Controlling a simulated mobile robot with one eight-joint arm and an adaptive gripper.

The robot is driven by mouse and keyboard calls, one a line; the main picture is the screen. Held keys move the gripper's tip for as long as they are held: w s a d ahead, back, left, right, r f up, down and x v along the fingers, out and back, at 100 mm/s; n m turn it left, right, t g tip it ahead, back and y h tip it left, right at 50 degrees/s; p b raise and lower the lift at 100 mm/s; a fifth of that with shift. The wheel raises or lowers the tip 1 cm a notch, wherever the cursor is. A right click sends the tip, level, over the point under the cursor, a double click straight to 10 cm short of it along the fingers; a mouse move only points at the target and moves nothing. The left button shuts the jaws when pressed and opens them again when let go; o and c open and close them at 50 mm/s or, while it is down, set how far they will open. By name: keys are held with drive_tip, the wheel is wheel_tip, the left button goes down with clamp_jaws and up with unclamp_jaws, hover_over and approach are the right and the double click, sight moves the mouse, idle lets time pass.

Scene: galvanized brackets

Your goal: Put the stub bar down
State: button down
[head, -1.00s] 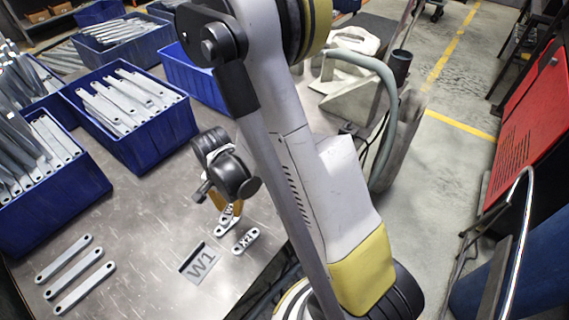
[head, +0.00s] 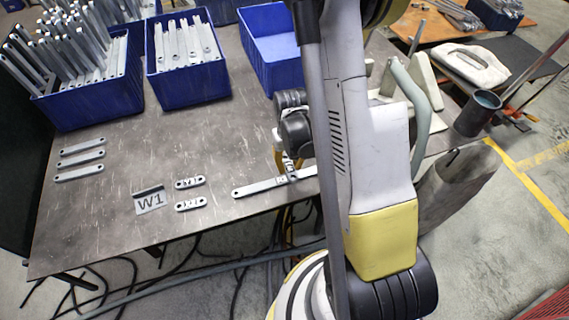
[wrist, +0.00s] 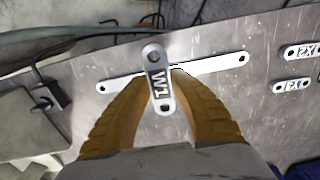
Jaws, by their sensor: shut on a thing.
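The stub bar (wrist: 157,80) is a short grey metal bar marked W1, with a hole at each end. In the wrist view it is between the fingers of my gripper (wrist: 163,78), which is shut on it. It lies crosswise over a long flat bar (wrist: 215,64) on the table; I cannot tell whether the two touch. In the head view my gripper (head: 283,160) is low over the long bar (head: 250,188), and the arm hides the bar's right end. The stub bar shows only partly there (head: 291,168).
Several flat bars (head: 80,153) lie at left. Blue bins (head: 188,90) stand behind. The table's front edge is close to the long bar. Table space between the stubs and bins is clear.

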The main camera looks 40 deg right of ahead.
drive_tip(key=shift+d+f, duration=0.1)
drive_tip(key=shift+d, duration=0.2)
drive_tip(key=b, duration=0.3)
hover_over(275, 164)
wheel_tip(275, 164, down, 7)
drive_tip(key=shift+a+f, duration=0.1)
drive_tip(key=shift+f+b, duration=1)
drive_tip(key=shift+f, duration=0.85)
drive_tip(key=shift+f, duration=0.15)
drive_tip(key=c, duration=1.3)
unclamp_jaws()
drive_tip(key=shift+o, duration=0.4)
